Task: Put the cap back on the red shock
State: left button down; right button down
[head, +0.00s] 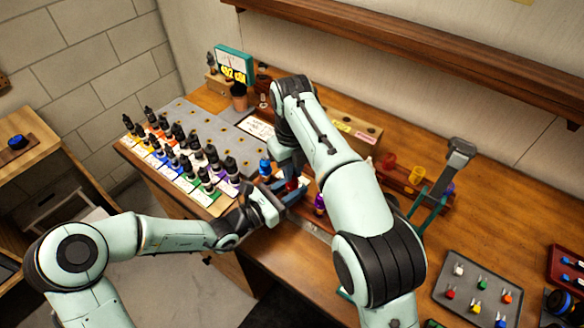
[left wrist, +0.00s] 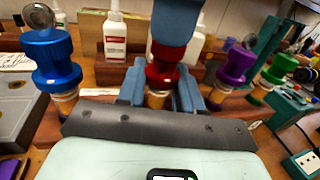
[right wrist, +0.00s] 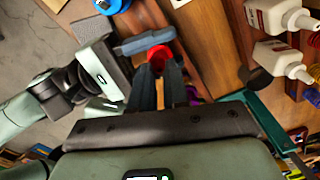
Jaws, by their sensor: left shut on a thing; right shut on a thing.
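The red shock (left wrist: 158,99) stands upright in a wooden rack, with an amber body and a red cap (left wrist: 162,74) at its top. My left gripper (left wrist: 160,88) is shut around the shock from the side, one finger on each side. My right gripper (left wrist: 174,28) comes down from above with its fingers at the cap, and is shut on it. In the right wrist view the red cap (right wrist: 158,55) shows at the right fingertips, beside a left finger. In the head view the red part (head: 291,184) is mostly hidden between both grippers. I cannot tell how far the cap is seated.
The blue shock (left wrist: 55,62) stands left of the red one, and the purple (left wrist: 236,66) and green (left wrist: 278,70) ones stand right. White bottles (left wrist: 115,35) stand behind. The right side of the table has bare wood.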

jog(key=c, duration=1.1)
grip_release()
jog(key=shift+r, duration=2.25)
